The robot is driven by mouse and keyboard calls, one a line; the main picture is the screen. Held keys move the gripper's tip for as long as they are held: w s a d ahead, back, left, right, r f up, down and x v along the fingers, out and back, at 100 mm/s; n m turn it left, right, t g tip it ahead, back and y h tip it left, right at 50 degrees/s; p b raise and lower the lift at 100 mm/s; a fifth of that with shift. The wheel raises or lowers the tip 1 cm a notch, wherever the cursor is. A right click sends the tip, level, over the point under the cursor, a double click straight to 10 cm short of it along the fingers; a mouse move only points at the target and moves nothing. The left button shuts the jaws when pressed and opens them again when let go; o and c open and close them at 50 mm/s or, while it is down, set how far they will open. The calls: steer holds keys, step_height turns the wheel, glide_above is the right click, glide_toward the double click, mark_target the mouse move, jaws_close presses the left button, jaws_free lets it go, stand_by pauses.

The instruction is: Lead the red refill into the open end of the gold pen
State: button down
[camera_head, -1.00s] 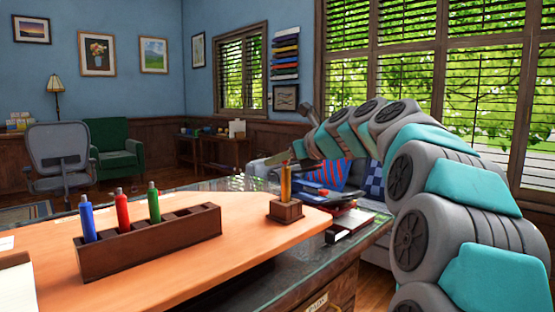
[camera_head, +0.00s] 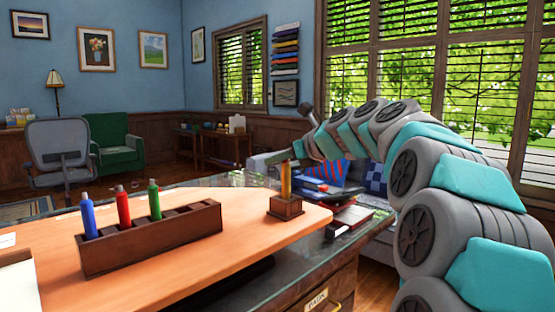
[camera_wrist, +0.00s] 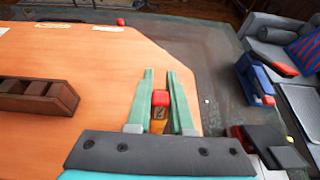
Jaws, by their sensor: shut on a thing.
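The gold pen (camera_head: 286,183) stands upright in a small wooden block (camera_head: 285,207) near the right end of the orange desk board. My gripper (camera_head: 278,158) is at the pen's top, reaching in from the right. In the wrist view, my green fingers (camera_wrist: 161,92) are on both sides of a red piece (camera_wrist: 160,98), which looks like the red refill. The gold of the pen shows just below it in that view. The gripper is shut on the red piece. I cannot tell whether its lower end is inside the pen, as the join is too small and partly covered.
A dark wooden rack (camera_head: 150,245) with blue, red and green sticks stands on the left of the board (camera_head: 215,268). Books (camera_head: 352,214) lie right of the pen block. A blue stapler (camera_wrist: 253,80) shows in the wrist view. The board between rack and block is clear.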

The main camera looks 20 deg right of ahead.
steer(key=c, duration=0.7)
jaws_free()
steer(key=v, duration=0.7)
steer(key=shift+s+d+r, duration=0.15)
steer(key=shift+s, duration=0.2)
